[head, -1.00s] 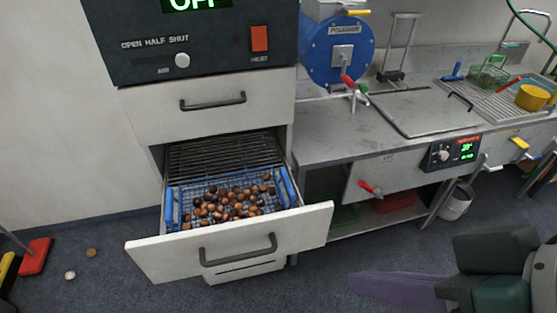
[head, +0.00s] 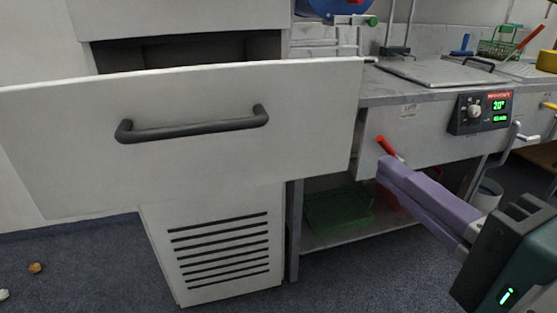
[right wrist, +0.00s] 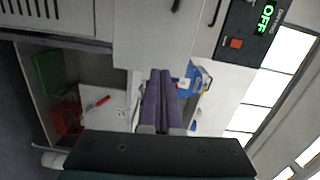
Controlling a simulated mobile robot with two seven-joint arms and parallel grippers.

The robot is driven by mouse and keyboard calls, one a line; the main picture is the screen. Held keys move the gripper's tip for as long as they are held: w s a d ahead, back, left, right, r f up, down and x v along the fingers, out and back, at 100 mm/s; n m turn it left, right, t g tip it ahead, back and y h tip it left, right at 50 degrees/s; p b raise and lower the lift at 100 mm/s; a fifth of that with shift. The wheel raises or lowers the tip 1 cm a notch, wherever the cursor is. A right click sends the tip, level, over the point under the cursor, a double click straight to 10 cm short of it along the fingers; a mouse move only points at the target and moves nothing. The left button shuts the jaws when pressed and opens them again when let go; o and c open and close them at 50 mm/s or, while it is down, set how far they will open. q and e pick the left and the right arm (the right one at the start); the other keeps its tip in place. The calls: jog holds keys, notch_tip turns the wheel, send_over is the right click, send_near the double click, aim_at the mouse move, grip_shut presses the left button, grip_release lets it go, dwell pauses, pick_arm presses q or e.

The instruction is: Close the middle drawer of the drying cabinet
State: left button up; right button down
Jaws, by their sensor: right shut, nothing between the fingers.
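The middle drawer's white front (head: 60,150) fills the left and centre of the head view, with its dark bar handle (head: 195,128). It stands out from the drying cabinet (head: 180,18), with a dark opening showing above and behind it. The drawer's inside and its contents are hidden by the front. My right gripper (head: 388,170) is shut and empty, its purple fingers just right of the drawer front's right edge; I cannot tell the depth gap. Its shut fingers also show in the right wrist view (right wrist: 159,75). My left gripper is not in view.
Right of the cabinet is a steel counter (head: 400,90) with a control box (head: 480,112) and a red-tipped lever (head: 386,146). A green crate (head: 335,210) sits on the shelf below. A vented panel (head: 222,250) is under the drawer. Floor at lower left is mostly clear.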

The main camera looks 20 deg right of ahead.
notch_tip(320, 180, down, 3)
jog(key=d+m+h+b, duration=0.1)
jog(key=d+m, duration=0.1)
jog(key=p, duration=0.1)
send_near(332, 128)
jog(key=w, duration=0.6)
jog(key=shift+w, duration=0.45)
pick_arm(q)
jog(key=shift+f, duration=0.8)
pick_arm(e)
jog(key=shift+f, duration=0.1)
